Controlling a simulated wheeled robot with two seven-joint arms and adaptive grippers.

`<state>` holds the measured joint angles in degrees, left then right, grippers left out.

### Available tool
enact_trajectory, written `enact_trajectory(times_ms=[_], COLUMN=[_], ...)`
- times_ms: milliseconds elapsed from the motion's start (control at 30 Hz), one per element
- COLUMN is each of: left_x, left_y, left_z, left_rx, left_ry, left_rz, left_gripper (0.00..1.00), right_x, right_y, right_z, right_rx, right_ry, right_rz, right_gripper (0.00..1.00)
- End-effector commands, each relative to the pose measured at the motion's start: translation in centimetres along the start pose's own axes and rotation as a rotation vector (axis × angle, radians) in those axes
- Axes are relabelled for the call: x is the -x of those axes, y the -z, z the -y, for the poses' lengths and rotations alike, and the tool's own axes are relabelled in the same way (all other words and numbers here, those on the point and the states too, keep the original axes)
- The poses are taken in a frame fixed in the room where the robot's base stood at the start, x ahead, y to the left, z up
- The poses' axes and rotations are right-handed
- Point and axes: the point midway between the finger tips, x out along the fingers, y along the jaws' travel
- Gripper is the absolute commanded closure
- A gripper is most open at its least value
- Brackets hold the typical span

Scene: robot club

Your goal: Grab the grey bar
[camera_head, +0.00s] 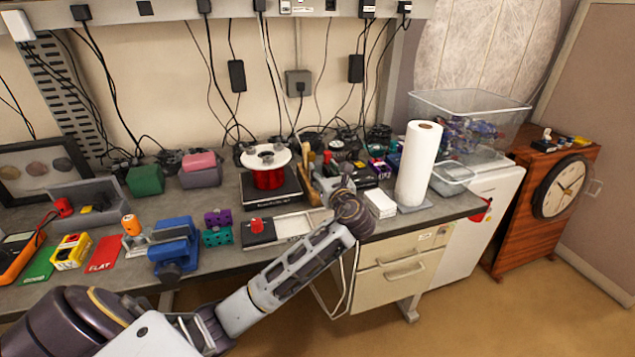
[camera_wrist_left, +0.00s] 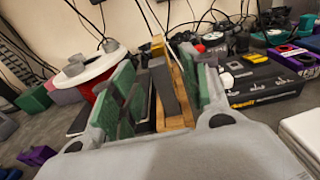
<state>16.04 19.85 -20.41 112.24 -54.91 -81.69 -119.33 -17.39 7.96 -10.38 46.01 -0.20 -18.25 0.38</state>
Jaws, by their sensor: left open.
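The grey bar (camera_wrist_left: 164,88) shows in the left wrist view, against a light wooden piece (camera_wrist_left: 178,105). My left gripper (camera_wrist_left: 165,95) is open, with its green-padded fingers on either side of the bar and the wood. I see a gap between the left finger and the bar; whether the right finger touches the wood I cannot tell. In the head view my left gripper (camera_head: 322,183) is over the back of the bench, and the arm hides most of this spot. My right gripper is not in view.
A red spool with a white rim (camera_head: 268,178) stands left of the gripper on a black base. A paper towel roll (camera_head: 416,165) stands to the right, with white pads (camera_head: 380,203) nearer. A blue vise (camera_head: 175,247) and purple and teal blocks (camera_head: 217,228) are at front left.

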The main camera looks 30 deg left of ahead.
Motion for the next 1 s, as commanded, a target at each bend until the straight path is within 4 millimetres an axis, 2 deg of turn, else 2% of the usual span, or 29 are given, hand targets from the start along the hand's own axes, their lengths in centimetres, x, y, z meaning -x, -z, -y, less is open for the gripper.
enact_trajectory(times_ms=[267,700,1000], left_x=[-0.8,-4.9,-5.2], left_y=[0.0,-0.1,-0.1], left_z=[-0.1,-0.3,-0.3], left_rx=[0.0,0.0,0.0], left_ry=[-0.002,-0.001,0.0], left_rz=[0.001,0.001,0.0], left_gripper=[0.54,0.54,0.54], right_x=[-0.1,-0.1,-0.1], right_y=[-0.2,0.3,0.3], right_z=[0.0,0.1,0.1], right_rx=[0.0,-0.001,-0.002], right_ry=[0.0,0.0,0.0], right_rz=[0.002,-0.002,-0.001], right_gripper=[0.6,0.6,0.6])
